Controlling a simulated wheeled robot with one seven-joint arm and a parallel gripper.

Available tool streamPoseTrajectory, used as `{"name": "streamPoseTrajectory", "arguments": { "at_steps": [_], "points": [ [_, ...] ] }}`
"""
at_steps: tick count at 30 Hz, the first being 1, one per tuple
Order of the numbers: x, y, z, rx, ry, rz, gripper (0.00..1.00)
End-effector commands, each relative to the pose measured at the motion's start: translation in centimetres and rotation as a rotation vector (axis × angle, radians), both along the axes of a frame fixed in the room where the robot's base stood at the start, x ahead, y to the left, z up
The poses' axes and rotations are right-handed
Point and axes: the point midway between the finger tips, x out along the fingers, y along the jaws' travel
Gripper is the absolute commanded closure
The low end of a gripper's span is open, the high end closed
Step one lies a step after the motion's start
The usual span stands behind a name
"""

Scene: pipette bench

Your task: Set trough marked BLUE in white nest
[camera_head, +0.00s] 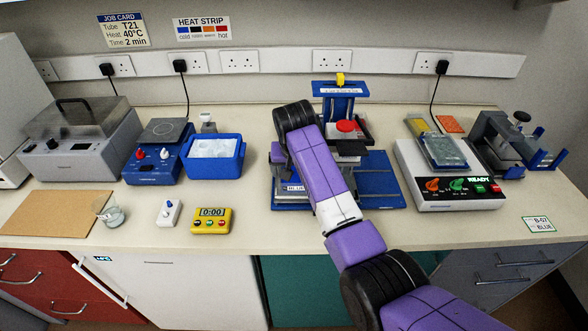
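A small piece with a label reading BLUE (294,188), seemingly the trough, sits at the left front of the blue stand's base (378,190). My arm hides much of it. My wrist (279,154) hangs just above and behind this label. My gripper's fingers are hidden or too small to make out, so I cannot tell whether they touch the trough. I cannot pick out the white nest for sure; pale parts near the label are mostly covered by my arm.
The blue stand (341,88) with a red knob (346,126) rises right behind my arm. A blue ice tub (214,154) and yellow timer (211,220) stand left. A white READY machine (450,180) stands right.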

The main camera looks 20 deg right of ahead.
Motion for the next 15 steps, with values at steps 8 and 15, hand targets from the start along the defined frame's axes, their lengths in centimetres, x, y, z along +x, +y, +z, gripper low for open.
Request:
{"name": "streamPoseTrajectory", "arguments": {
  "at_steps": [8,15],
  "points": [
    [0.0,0.0,0.2,0.000,-0.001,0.000,0.13],
    [-0.8,0.4,2.9,0.000,-0.005,0.001,0.13]
  ]
}}
